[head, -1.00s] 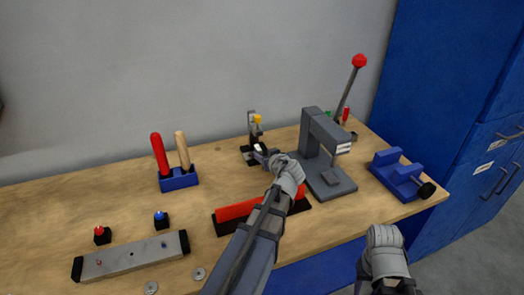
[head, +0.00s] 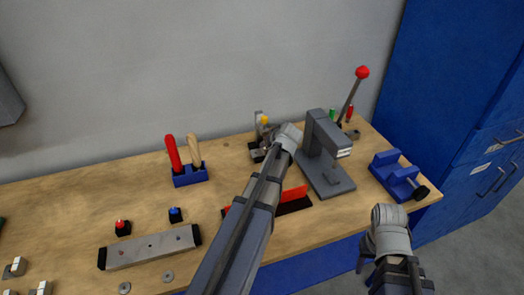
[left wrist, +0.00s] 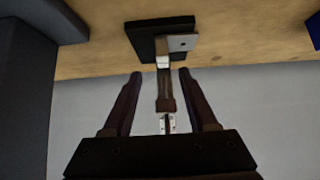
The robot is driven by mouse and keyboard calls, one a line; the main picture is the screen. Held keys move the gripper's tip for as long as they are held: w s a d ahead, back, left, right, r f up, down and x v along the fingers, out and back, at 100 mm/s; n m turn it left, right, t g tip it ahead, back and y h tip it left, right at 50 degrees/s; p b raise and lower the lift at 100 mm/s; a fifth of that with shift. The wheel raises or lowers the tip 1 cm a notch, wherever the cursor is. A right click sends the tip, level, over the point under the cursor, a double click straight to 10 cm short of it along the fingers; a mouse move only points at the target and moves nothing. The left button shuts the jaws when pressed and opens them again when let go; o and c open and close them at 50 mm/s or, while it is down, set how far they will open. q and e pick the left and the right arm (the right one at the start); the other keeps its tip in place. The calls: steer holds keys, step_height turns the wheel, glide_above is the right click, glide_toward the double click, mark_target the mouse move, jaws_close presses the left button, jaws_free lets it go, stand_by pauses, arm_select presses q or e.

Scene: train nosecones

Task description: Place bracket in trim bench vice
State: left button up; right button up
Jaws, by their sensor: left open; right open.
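The blue bench vice (head: 398,176), with a black screw knob, stands at the right end of the bench. Small pale metal pieces that look like brackets lie at the lower left (head: 15,267). A black-based clamp fixture (head: 257,150) with a yellow tip stands near the wall; a grey metal plate (left wrist: 178,44) shows on it in the left wrist view. My left gripper (left wrist: 160,76) is open there, fingers either side of the fixture's upright bar, with gaps visible. In the head view its wrist hides its fingers. My right gripper (head: 364,256) is open before the bench, away from the vice.
A grey lever press (head: 322,155) with a red-knobbed lever stands between the fixture and the vice. A red bar (head: 294,194) lies partly behind my left arm. A blue tool holder (head: 190,176), two buttons and a grey metal bar (head: 150,249) occupy the left.

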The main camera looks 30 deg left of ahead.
mark_target(259, 150)
arm_select(q)
steer(key=shift+b+x, duration=0.3)
steer(key=shift+x, duration=0.5)
steer(key=shift+a+f+b, duration=0.15)
steer(key=shift+f+b, duration=0.3)
steer(key=b+x, duration=0.3)
steer(key=x, duration=0.1)
steer(key=shift+a+f, duration=0.2)
steer(key=shift+f, duration=0.05)
steer(key=shift+r, duration=0.1)
steer(key=shift+s, duration=0.1)
jaws_close()
